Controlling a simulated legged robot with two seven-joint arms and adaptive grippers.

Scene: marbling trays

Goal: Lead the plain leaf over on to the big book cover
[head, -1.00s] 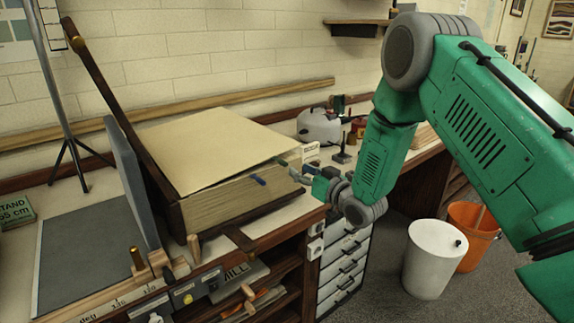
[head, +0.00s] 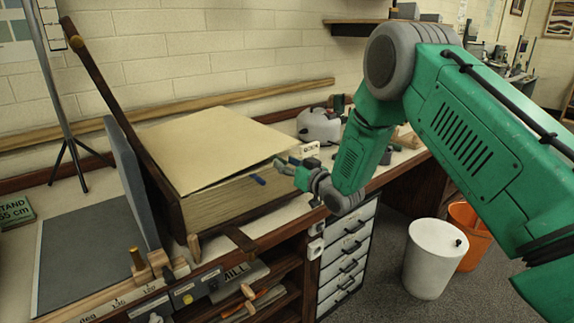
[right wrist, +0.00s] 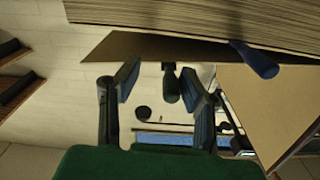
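The plain leaf (head: 205,150) is a cream sheet on top of the thick book block (head: 225,202), its near right edge slightly raised. The big book cover (head: 118,118) stands tilted at the block's left, seen nearly edge-on. My right gripper (head: 284,165) is at the leaf's right corner. In the right wrist view its fingers (right wrist: 163,92) are apart, with a dark green tab (right wrist: 171,88) between them, at the edge of the leaf (right wrist: 145,47). A gap shows on both sides of the tab. A blue tab (head: 258,180) sticks out lower down. My left gripper is out of view.
A grey upright panel (head: 133,185) and grey flat board (head: 88,250) lie left of the cover. A tripod stand (head: 70,140) is behind them. A grey rounded device (head: 318,125) stands beyond the gripper. White and orange bins are on the floor at right.

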